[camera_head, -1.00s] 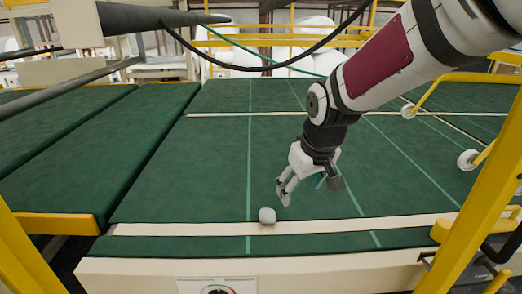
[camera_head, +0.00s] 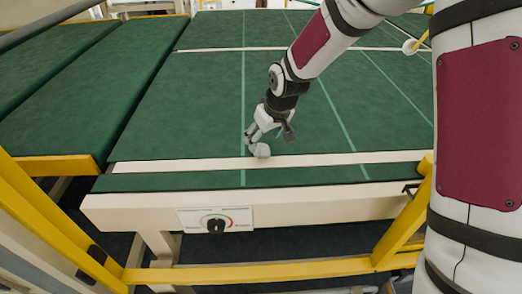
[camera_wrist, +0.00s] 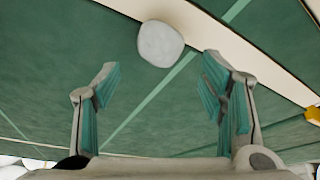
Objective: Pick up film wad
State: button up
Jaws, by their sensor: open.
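The film wad (camera_head: 261,150) is a small pale grey, rounded lump on the green table surface (camera_head: 330,110), close to the cream strip near the front edge. My gripper (camera_head: 252,139) is just behind and to the left of it in the head view, pointing down at the table. In the wrist view the wad (camera_wrist: 160,43) lies beyond the two open fingertips (camera_wrist: 158,80), roughly centred between them. Nothing is between the fingers. I cannot tell whether a finger touches the wad.
A cream strip (camera_head: 330,159) crosses the table near its front. A dial panel (camera_head: 215,220) is on the front face. Yellow rails (camera_head: 245,271) run along the front and sides. The table around the wad is clear.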

aim_at(261, 145)
jog(key=shift+p+x, duration=0.35)
jog(key=shift+x, duration=2.2)
jog(key=shift+s+d+f, duration=0.1)
jog(key=shift+s, duration=0.1)
jog(key=c, duration=0.9)
